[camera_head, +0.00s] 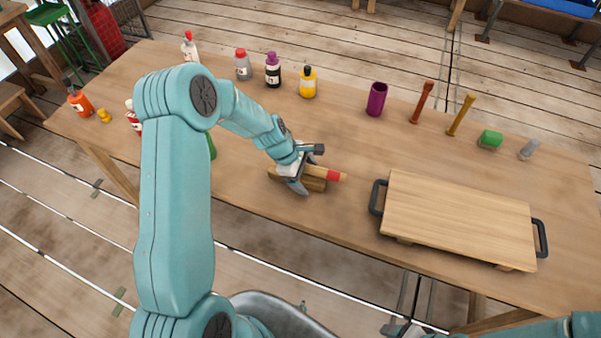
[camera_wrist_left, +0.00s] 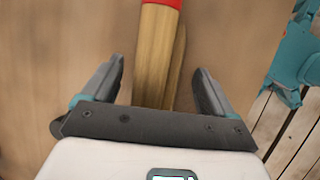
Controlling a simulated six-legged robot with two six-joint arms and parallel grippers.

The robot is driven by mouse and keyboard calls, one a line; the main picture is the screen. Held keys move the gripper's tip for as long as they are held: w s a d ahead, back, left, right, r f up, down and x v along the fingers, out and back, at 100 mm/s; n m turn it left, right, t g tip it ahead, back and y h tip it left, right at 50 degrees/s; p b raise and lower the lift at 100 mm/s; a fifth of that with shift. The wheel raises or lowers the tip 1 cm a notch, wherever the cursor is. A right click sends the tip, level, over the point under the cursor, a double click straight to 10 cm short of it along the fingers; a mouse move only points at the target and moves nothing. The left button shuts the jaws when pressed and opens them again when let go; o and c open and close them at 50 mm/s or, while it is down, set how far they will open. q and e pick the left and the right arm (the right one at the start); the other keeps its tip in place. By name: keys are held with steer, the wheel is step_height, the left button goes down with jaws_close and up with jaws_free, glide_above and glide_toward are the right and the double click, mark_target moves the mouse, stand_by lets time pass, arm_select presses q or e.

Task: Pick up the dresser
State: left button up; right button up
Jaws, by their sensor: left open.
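The wooden rod with a red band (camera_head: 334,176), which I take to be the dresser, lies at the middle of the table on or against a darker wooden piece (camera_head: 313,184). My left gripper (camera_head: 299,180) is over its left end. In the left wrist view the pale rod (camera_wrist_left: 155,50) runs between the two open fingers, with a gap on each side; its red part is at the top edge. My left gripper (camera_wrist_left: 158,95) is not closed on it. The part of my right gripper (camera_head: 408,329) at the bottom edge is too cut off to read.
A wooden board with black handles (camera_head: 460,217) stands to the right. Several bottles, such as the yellow one (camera_head: 308,83), a purple cup (camera_head: 376,99) and two upright sticks line the far side. A green piece (camera_head: 490,139) lies far right. Table between is clear.

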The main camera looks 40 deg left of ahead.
arm_select(q)
steer(key=shift+w+d, duration=0.15)
steer(key=c, duration=1.3)
steer(key=shift+c, duration=0.2)
steer(key=shift+r, duration=0.1)
